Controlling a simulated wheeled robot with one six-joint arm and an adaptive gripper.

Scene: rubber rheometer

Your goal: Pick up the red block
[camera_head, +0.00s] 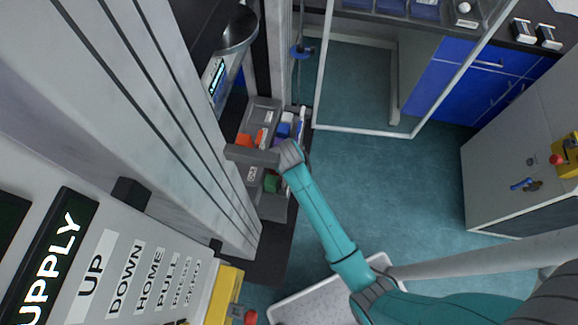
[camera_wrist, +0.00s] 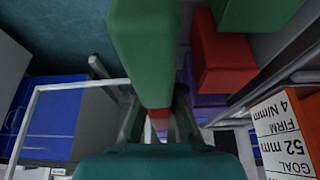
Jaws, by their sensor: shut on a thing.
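A long green block (camera_wrist: 142,55) runs down from the top of the wrist view, and its narrow end lies between my fingers. My gripper (camera_wrist: 158,110) appears shut on this block. A red block (camera_wrist: 222,55) stands apart to the right of the fingers in the wrist view. A small red patch (camera_wrist: 158,124) shows past the green block's end; what it is part of is unclear. In the head view an orange-red block (camera_head: 244,140) lies in the grey tray. My gripper (camera_head: 290,154) is beside the tray there, its fingertips hidden.
Another green block (camera_head: 271,183) and a blue block (camera_head: 284,130) are in the tray. A tall grey machine flanks the tray on the left. Open floor (camera_head: 420,190) lies to the right.

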